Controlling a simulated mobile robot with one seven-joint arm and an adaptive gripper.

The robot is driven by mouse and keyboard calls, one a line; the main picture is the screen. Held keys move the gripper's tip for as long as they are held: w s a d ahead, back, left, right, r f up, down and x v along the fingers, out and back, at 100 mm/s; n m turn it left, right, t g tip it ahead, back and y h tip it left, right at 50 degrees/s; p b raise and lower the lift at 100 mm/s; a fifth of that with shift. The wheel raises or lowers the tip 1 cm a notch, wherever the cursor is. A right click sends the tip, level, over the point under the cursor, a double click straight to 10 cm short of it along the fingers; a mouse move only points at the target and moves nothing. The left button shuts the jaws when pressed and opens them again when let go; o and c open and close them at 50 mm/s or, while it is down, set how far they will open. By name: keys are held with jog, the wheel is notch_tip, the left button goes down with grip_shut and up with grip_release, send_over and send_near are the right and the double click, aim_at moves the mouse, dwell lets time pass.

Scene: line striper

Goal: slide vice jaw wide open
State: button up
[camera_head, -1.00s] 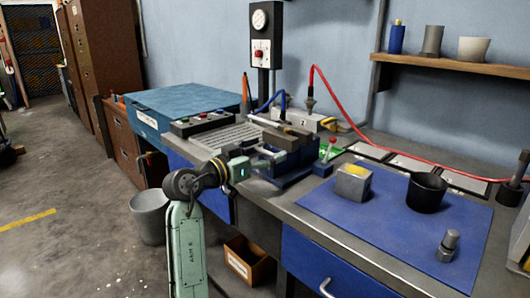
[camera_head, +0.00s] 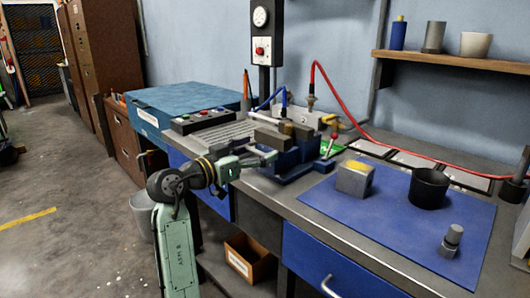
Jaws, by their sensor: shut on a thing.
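The vice (camera_head: 310,150) is a blue body with dark grey jaw blocks, standing on the workbench at the middle of the view. Its near, sliding jaw (camera_head: 271,138) is a dark grey block on the left side, and a gap shows between it and the far jaw (camera_head: 303,131). My gripper (camera_head: 272,158) reaches in from the left, pale green, low against the near jaw's front side. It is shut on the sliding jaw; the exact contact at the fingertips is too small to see.
A blue mat (camera_head: 400,215) to the right holds a metal block (camera_head: 354,180), a black cup (camera_head: 428,188) and a bolt-like part (camera_head: 451,241). A red hose (camera_head: 345,110) arches behind the vice. A grooved plate and button box (camera_head: 203,121) lie left.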

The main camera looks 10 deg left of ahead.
jog(key=v, duration=0.3)
jog(key=shift+s+f, duration=0.15)
jog(key=shift+f, duration=0.05)
jog(key=o, duration=1.4)
jog(key=shift+s+a, duration=0.1)
jog(key=v, duration=1.1)
jog(key=shift+s+a+r, duration=0.1)
jog(key=shift+s+r, duration=0.1)
jog(key=shift+s, duration=0.05)
